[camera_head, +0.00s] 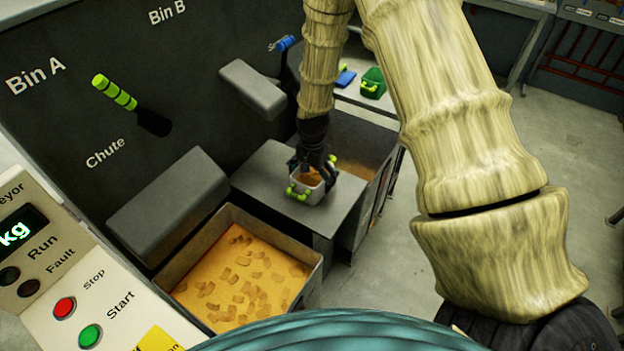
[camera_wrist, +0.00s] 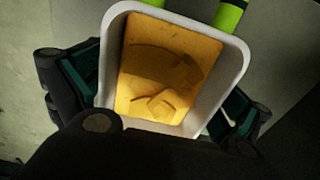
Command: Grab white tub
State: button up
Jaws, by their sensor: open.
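The white tub (camera_head: 310,192) stands on a grey block between the bins in the head view. It has bright green handles and holds orange-brown material. In the wrist view the tub (camera_wrist: 238,62) fills the middle, with flat pieces lying in the orange content. My gripper (camera_head: 315,175) is directly above and around the tub, pointing down. In the wrist view its open fingers (camera_wrist: 160,105) lie to the left and right of the tub's walls. Whether a finger touches the wall cannot be told. The tub's near lower side is hidden by my gripper.
A bin with orange content and brown pieces (camera_head: 245,275) is in front of the grey block (camera_head: 260,178). Another bin (camera_head: 355,140) lies behind. A green tub (camera_head: 373,83) and a blue item (camera_head: 346,77) sit on a far surface. A control panel (camera_head: 90,300) is at lower left.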

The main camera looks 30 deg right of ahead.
jog(key=shift+f, duration=0.5)
jog(key=c, duration=1.1)
jog(key=shift+o, duration=0.2)
jog(key=shift+r, duration=0.1)
